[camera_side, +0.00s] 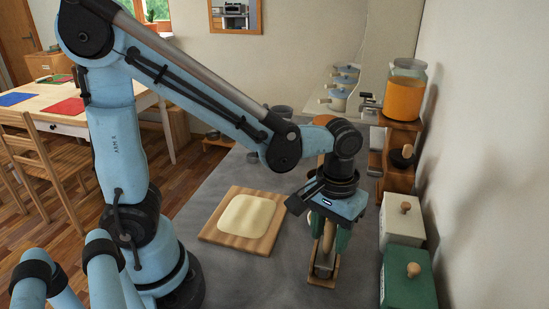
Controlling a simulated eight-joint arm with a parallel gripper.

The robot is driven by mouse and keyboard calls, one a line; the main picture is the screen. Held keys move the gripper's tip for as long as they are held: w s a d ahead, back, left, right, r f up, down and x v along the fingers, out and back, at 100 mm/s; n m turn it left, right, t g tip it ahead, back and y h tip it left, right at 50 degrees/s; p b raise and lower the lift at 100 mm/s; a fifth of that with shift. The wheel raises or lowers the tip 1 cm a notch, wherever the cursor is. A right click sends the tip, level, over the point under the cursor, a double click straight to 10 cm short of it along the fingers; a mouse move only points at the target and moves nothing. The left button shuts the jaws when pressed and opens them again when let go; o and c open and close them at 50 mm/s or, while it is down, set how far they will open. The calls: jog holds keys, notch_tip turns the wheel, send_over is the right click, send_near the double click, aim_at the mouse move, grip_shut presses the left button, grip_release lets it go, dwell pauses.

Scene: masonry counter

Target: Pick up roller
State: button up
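My gripper (329,239) points down at the right of the counter, with a green finger on each side of the roller. The roller (325,259) is light wood and lies lengthwise at a small wooden holder (322,282). Its upper part is hidden behind the fingers and the gripper body. I cannot tell whether the fingers touch it or whether it is lifted off the holder.
A wooden board (214,231) with a flat sheet of dough (247,215) lies left of my gripper. A white box (402,236) and a green box (408,280) with knobs stand close on the right by the wall. The grey counter (271,281) is clear in front.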

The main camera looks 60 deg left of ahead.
grip_shut()
jog(key=shift+r, duration=0.75)
notch_tip(320, 180, up, 3)
jog(key=shift+s+d+f, duration=0.1)
jog(key=shift+s, duration=0.05)
jog(key=s+d+r, duration=0.6)
jog(key=s+d, duration=0.1)
jog(key=s, duration=0.1)
jog(key=shift+s+d+r, duration=0.2)
jog(key=shift+d+r, duration=0.15)
